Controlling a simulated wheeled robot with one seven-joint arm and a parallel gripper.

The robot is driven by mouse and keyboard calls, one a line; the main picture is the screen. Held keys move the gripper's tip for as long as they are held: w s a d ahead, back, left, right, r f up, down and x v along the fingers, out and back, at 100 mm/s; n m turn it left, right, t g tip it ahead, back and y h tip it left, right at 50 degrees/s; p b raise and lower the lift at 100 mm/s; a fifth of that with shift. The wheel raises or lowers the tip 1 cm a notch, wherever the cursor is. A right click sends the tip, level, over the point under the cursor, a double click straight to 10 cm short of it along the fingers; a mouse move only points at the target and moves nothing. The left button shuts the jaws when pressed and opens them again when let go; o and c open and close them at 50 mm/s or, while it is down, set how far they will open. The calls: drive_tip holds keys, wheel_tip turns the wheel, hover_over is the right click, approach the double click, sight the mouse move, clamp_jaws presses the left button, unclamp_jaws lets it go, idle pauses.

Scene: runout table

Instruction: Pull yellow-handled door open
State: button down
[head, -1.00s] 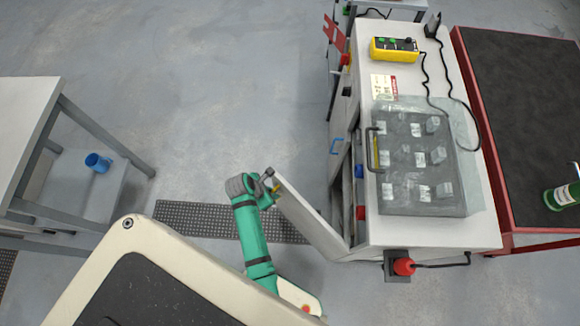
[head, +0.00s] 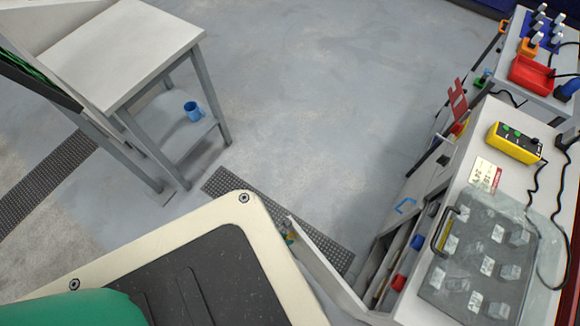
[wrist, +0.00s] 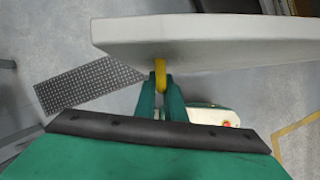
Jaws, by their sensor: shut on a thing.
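The door (head: 325,262) is a pale panel that stands swung out from the front of the white cabinet (head: 478,150), and the interior behind it shows. In the wrist view the door (wrist: 225,38) spans the top, with its yellow handle (wrist: 160,68) at its lower edge. My gripper (wrist: 161,88) has its two green fingers closed around this handle. In the head view only a small bit of my gripper (head: 289,237) shows at the door's free end, the rest hidden behind my base.
Blue and red items show inside the opening. A side table (head: 120,50) with a blue mug (head: 193,111) on its lower shelf stands left. A dark grating (head: 325,247) lies near the door; open floor stretches beyond.

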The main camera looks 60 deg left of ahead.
drive_tip(key=shift+w, duration=0.15)
drive_tip(key=c, duration=2)
unclamp_jaws()
drive_tip(key=shift+d, duration=0.1)
drive_tip(key=shift+o, duration=0.8)
drive_tip(key=shift+s, duration=0.25)
drive_tip(key=v, duration=1)
drive_tip(key=shift+r, duration=0.35)
drive_tip(key=shift+s, duration=0.1)
